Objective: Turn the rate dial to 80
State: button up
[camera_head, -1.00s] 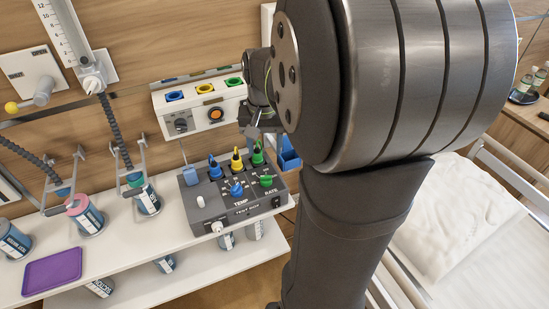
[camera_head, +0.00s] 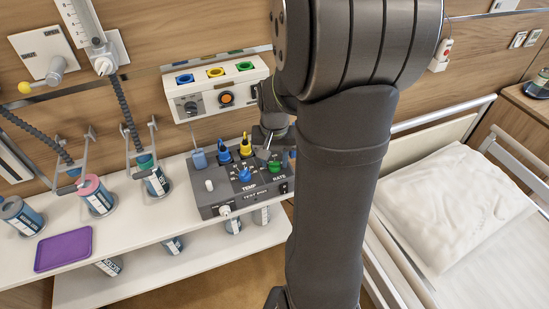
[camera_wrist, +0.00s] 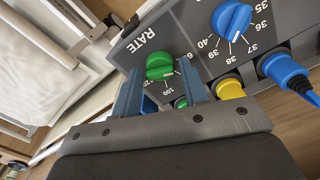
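The green rate dial (camera_head: 274,166) is on the sloped top of the grey test box (camera_head: 212,197), at the right of the panel. In the wrist view, the green dial (camera_wrist: 159,66) shows between the tips of my gripper (camera_wrist: 160,76). The two blue-grey fingers are apart, one on each side of it, and I cannot tell whether they touch it. Scale figures such as 120 and 100 show beside the dial; its exact pointer reading is too small to tell. In the head view, my gripper (camera_head: 266,152) is just above the dial, its tips partly hidden.
The blue temp dial (camera_wrist: 232,19) sits beside the rate dial. Blue and yellow plugs (camera_head: 245,146) stand behind the dials, close to my gripper. The wall panel (camera_head: 217,88) is behind. A purple tray (camera_head: 63,249) lies on the shelf at left; a bed (camera_head: 450,215) is at right.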

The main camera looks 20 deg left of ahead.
jog(key=c, duration=0.6)
jog(key=shift+c, duration=0.2)
jog(key=shift+m, duration=0.3)
jog(key=m, duration=0.4)
jog(key=shift+m, duration=2.1)
jog(key=o, duration=1)
jog(key=shift+c, duration=0.2)
